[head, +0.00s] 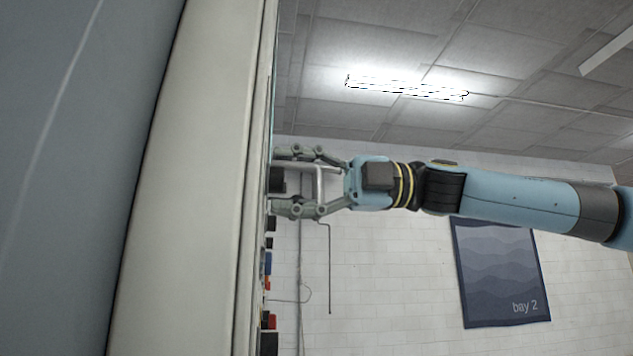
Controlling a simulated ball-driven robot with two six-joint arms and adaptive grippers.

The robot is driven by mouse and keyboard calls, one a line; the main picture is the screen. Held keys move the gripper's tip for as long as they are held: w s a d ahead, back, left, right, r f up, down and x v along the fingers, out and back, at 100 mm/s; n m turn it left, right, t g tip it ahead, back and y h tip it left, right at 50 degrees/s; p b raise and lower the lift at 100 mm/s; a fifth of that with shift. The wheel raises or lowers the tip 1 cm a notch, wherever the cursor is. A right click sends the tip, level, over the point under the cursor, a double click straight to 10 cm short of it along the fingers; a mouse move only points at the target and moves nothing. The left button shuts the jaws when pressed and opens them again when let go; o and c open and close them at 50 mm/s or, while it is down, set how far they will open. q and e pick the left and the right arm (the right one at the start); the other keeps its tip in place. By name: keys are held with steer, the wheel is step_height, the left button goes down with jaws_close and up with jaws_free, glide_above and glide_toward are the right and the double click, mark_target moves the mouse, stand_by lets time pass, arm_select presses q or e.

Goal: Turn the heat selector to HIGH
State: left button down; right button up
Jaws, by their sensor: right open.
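The washer's front panel (257,215) is seen almost edge-on, and no markings can be read. A dark knob (279,174) sticks out from it, likely the heat selector, though its label and pointer are hidden. My right gripper (277,181) comes in from the right, facing the panel. Its two fingers are spread, one above and one below the dark knob in the picture. The fingertips are close to the panel; I cannot tell whether they touch the knob or the panel. My left gripper is not in view.
More controls, including a blue one (268,263) and a red one (270,321), stick out of the panel below the gripper. A bay 2 banner (500,270) hangs on the far wall.

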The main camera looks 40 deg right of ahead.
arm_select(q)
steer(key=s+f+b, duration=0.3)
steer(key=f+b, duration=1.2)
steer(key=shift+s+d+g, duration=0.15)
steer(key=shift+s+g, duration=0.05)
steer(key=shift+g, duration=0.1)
arm_select(e)
steer(key=s+d+n, duration=0.3)
steer(key=d+n, duration=0.1)
steer(key=n, duration=0.7)
steer(key=s+d+n, duration=0.2)
steer(key=d+n, duration=0.3)
steer(key=n, duration=0.7)
steer(key=shift+s+t, duration=0.3)
steer(key=shift+s, duration=0.1)
